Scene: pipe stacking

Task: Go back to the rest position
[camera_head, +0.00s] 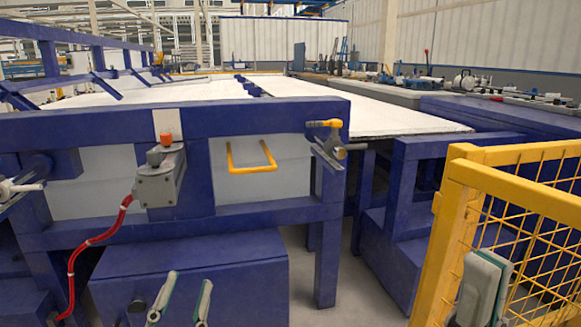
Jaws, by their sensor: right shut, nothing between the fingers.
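My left gripper (189,282) shows at the bottom of the head view, left of centre. Its two grey fingers with teal inner sides stand apart, with nothing seen between them. My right gripper (490,260) is at the lower right, in front of the yellow mesh fence. Its grey fingers are close together and hold nothing. Both grippers point upward in the picture, and their lower parts are cut off by the bottom edge. No pipe can be made out in either gripper.
A blue frame table (260,116) with a yellow handle (252,168) and a grey box with red cable (157,186) stands ahead. A yellow mesh fence (455,200) stands close on the right. Grey floor (345,285) shows between them.

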